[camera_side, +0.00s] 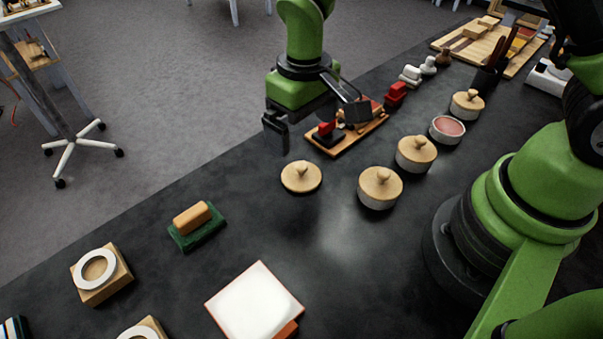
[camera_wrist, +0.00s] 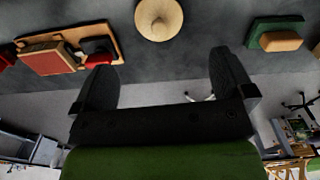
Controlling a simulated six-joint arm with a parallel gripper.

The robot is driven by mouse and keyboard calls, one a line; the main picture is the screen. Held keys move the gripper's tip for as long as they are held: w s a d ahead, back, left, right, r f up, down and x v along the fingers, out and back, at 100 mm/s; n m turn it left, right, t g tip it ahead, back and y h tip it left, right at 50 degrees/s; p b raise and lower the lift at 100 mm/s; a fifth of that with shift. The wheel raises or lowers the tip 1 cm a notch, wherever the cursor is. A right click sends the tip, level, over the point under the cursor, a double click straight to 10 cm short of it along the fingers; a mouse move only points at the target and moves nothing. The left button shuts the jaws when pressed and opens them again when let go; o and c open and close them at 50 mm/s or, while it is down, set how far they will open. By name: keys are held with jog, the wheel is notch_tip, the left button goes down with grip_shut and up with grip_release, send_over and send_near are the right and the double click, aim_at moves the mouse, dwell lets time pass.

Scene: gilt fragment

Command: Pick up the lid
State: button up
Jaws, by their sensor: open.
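A round wooden lid (camera_side: 301,177) with a knob lies flat on the dark table, apart from the pots. It also shows at the top middle of the wrist view (camera_wrist: 159,19). My gripper (camera_side: 283,130) is open and empty, above the table and behind the lid in the side view. In the wrist view its two dark fingers (camera_wrist: 166,78) are spread wide, with the lid beyond their tips. The far finger is partly hidden in the side view.
Several white pots with wooden lids (camera_side: 380,188) stand right of the lid; one pot (camera_side: 447,129) is uncovered. A wooden tray (camera_side: 347,139) with red and black items lies close behind. A green block (camera_side: 197,229) and white tile (camera_side: 255,303) lie in front.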

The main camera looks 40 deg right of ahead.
aim_at(303, 167)
notch_tip(303, 167, down, 11)
jog(key=shift+d+r, duration=0.1)
jog(key=shift+r, duration=0.05)
jog(key=c, duration=0.9)
